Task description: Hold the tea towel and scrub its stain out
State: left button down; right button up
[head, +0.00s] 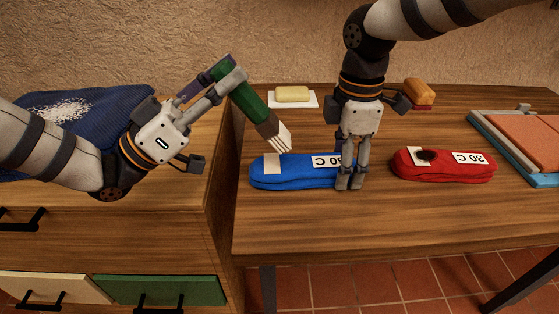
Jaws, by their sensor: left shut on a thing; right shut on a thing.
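A folded blue cloth (300,180) with a "30 C" label and a beige patch lies on the wooden table. A folded red cloth (460,167) to its right has a "30 C" label and a dark stain (426,156) beside a white patch. I cannot tell which is the tea towel. My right gripper (350,182) is shut on the blue cloth's right end. My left gripper (229,76) is shut on a brush (250,101) with a green handle and pale bristles. The bristle tips are just above or touching the blue cloth's left part; I cannot tell which.
A yellow bar (292,94) lies on a white dish (311,104) at the back. An orange-brown block (420,92) shows beside my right gripper. A blue-edged tray (506,155) is at right. A dark blue cloth (112,110) with white specks lies on the left cabinet.

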pick_arm(q)
jog(key=shift+f, duration=0.15)
pick_arm(e)
jog(key=o, duration=1.6)
jog(key=shift+f, duration=0.15)
jog(key=shift+o, duration=0.2)
notch_tip(320, 180, up, 12)
jog(key=shift+s, duration=0.1)
